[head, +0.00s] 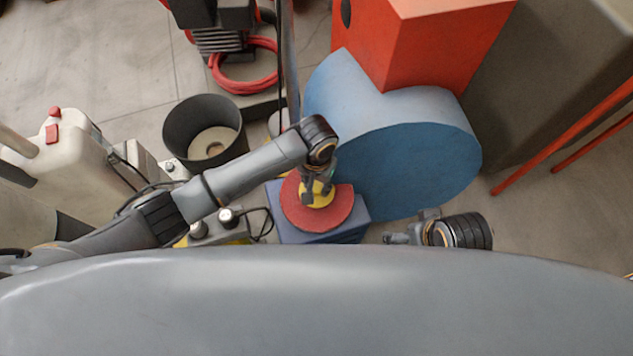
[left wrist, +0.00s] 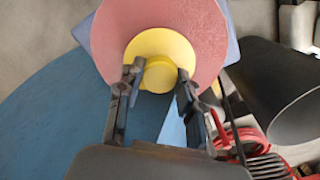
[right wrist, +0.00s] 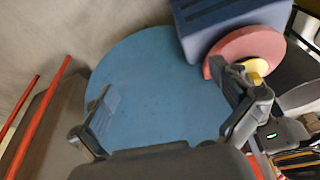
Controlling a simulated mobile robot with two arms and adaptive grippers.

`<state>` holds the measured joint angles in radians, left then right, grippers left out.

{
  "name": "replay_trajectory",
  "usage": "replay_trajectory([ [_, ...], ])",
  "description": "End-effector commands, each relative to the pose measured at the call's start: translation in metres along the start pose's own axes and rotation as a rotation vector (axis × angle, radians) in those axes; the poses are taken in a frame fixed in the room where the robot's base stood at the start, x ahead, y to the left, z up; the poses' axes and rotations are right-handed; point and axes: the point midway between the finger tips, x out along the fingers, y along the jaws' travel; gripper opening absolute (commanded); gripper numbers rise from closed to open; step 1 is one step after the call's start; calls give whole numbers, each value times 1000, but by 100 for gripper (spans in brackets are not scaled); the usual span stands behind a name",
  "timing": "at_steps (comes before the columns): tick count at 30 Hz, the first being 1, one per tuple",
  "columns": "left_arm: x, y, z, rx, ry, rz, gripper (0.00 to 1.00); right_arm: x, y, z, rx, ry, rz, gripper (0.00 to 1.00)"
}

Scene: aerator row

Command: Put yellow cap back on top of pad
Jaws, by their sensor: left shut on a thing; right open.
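The yellow cap (head: 322,201) is a flat disc with a raised knob, over the round red pad (head: 294,220). The pad lies on a blue box (head: 357,209). My left gripper (head: 318,190) is above the pad. In the left wrist view its fingers (left wrist: 160,84) are on both sides of the knob of the cap (left wrist: 150,38), shut on it. The cap lies within the outline of the pad (left wrist: 110,35); whether it touches the pad I cannot tell. My right gripper (head: 392,239) is open and empty, right of the box; its fingers (right wrist: 162,88) are wide apart.
A large blue drum (head: 405,150) with an orange-red block (head: 440,45) behind it stands right of the pad. A dark round bin (head: 185,130), a red hose coil (head: 245,78) and a small control box with knobs (head: 228,218) are to the left. Red rails (head: 560,140) are at far right.

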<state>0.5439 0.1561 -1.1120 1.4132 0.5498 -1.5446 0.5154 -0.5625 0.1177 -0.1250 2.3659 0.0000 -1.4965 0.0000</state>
Motion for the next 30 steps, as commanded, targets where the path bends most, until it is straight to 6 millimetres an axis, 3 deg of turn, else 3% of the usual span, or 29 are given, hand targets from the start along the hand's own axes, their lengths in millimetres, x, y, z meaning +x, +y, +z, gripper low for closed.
replay_trajectory([
  [10,8,0,0,0,0,0,0,-23,1,2,1,12,2,100],
  [30,7,0,0,0,0,0,0,-26,1,1,1,12,3,100],
])
